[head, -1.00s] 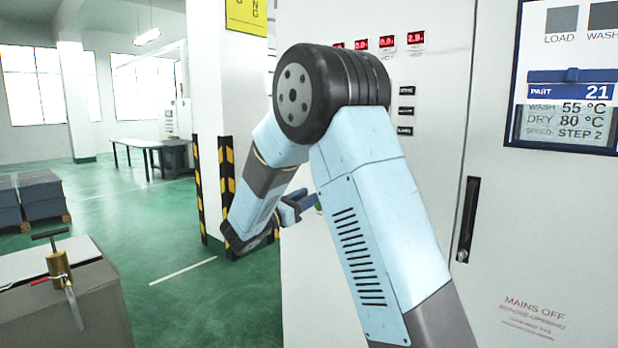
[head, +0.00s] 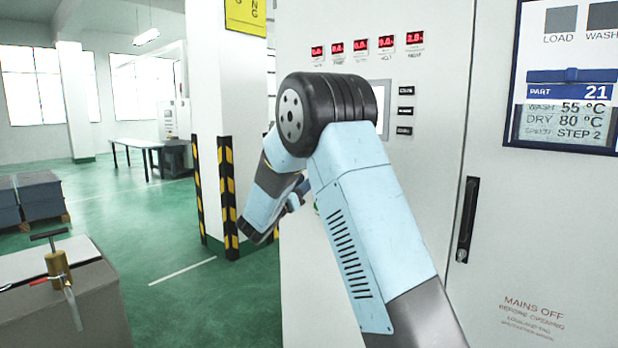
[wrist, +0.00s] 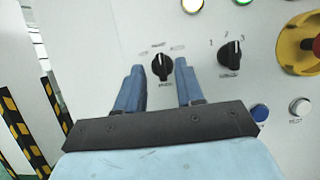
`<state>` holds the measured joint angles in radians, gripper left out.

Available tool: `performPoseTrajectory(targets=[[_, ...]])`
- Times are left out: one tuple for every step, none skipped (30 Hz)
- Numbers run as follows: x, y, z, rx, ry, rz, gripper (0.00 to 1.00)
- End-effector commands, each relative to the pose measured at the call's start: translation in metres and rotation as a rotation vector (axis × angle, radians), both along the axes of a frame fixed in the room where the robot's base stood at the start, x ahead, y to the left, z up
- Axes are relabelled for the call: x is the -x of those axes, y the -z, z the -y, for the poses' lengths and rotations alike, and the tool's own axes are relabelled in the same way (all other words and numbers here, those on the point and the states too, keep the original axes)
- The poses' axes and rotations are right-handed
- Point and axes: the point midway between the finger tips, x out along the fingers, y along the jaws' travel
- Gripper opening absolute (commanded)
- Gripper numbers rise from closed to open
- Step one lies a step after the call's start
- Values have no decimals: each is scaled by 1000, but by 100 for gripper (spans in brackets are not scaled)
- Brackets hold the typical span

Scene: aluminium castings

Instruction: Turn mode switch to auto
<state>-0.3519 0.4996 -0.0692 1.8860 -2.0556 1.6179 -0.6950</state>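In the wrist view a black rotary switch (wrist: 162,68) sits on the light panel, its handle roughly upright. Small labels stand around it; they are too blurred to read surely. My gripper (wrist: 159,70) has its two blue fingers apart, one on each side of this switch. A gap shows between the switch and each finger; how deep the fingers reach around it I cannot tell. In the head view my gripper (head: 294,203) is mostly hidden behind my arm, close to the cabinet's left part, and the switch is hidden.
A second black switch (wrist: 230,55) marked 1, 2, 3 is right of the fingers. A red emergency stop on a yellow surround (wrist: 292,43), a blue button (wrist: 259,112) and a white button (wrist: 300,107) are farther right. A striped pillar (head: 228,195) stands left of the cabinet (head: 430,150).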

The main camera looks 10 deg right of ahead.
Motion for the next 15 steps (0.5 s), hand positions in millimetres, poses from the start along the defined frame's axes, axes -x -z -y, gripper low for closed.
performPoseTrajectory(targets=[[-4,-3,8,0,3,2,37],[-6,-5,11,0,2,0,37],[-9,-7,14,0,1,0,37],[-12,-8,17,0,1,0,37],[-13,-10,19,0,2,1,37],[-15,-11,22,0,2,1,37],[-17,-12,24,0,2,1,37],[-18,-13,25,0,1,0,37],[-19,-13,27,-1,0,-1,37],[-20,-14,28,-1,0,-1,37],[-20,-14,28,-1,0,-1,37],[-21,-15,29,0,-1,0,37],[-21,-15,29,0,-1,0,37],[-22,-15,30,0,-1,0,37],[-22,-15,30,0,-1,0,37]])
